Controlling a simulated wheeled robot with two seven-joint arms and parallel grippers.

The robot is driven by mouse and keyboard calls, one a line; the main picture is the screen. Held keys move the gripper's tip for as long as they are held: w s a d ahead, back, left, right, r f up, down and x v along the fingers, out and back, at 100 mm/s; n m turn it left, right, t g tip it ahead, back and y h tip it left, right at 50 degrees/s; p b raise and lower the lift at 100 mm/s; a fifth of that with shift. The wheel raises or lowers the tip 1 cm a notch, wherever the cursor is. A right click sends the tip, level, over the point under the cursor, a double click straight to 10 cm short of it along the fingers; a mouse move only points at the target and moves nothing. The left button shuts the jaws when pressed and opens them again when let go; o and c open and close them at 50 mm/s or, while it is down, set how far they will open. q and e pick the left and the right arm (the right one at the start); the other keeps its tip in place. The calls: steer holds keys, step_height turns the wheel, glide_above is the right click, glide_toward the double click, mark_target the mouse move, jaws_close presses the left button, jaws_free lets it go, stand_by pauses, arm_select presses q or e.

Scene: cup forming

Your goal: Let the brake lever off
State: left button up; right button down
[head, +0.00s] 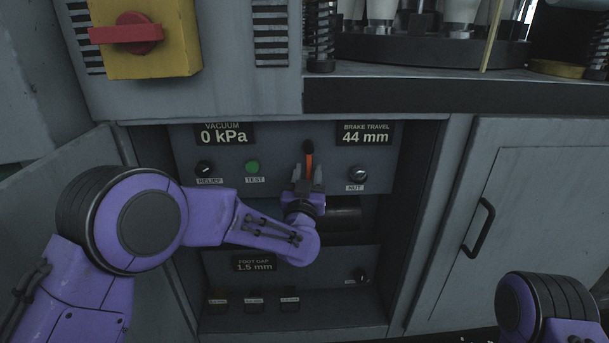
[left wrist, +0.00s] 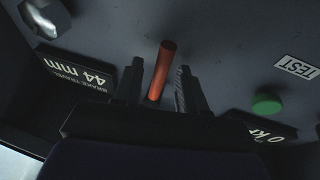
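The brake lever (head: 309,162) is an orange-red rod with a black knob, on the grey panel left of the BRAKE TRAVEL display (head: 366,133), which reads 44 mm. My left gripper (head: 308,174) is at the lever, its two fingers on either side of the rod. In the left wrist view the orange rod (left wrist: 160,72) stands between the dark fingers (left wrist: 156,88), which look apart with narrow gaps beside it. The black knob does not show there. I see no firm grip. My right gripper is out of view; only part of that arm shows at the lower right.
The recessed panel has a RELIEF knob (head: 204,167), a green TEST button (head: 252,167), a NUT knob (head: 357,174) and a VACUUM display (head: 224,134) at 0 kPa. An open door (head: 75,190) stands left. A yellow box with a red switch (head: 126,34) is above. A handled door (head: 480,226) is right.

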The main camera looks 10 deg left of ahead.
arm_select(q)
steer(key=p+v, duration=0.1)
steer(key=v, duration=0.9)
steer(key=shift+s+p, duration=0.3)
steer(key=s+a+f+n+g, duration=0.2)
steer(key=s+a+f+g, duration=0.15)
steer(key=f, duration=0.45)
steer(key=s+a+f+n+g+y, duration=0.1)
steer(key=s+a+f+g, duration=0.3)
steer(key=f, duration=0.5)
steer(key=s+a+f+n+g, duration=0.2)
steer(key=s+a+f, duration=0.3)
steer(key=f, duration=0.3)
steer(key=s+a+f+n+g+y, duration=0.1)
steer(key=s+a+f+g, duration=0.25)
steer(key=s, duration=0.55)
steer(key=s+a+f+g, duration=0.25)
steer(key=s+f, duration=0.25)
steer(key=s, duration=0.3)
steer(key=s+a+f+n+g+y, duration=0.1)
steer(key=s+a+f+g, duration=0.3)
steer(key=s, duration=0.5)
step_height(320, 180, up, 27)
steer(key=d+t+p, duration=0.1)
steer(key=p, duration=2.6)
steer(key=shift+w, duration=0.25)
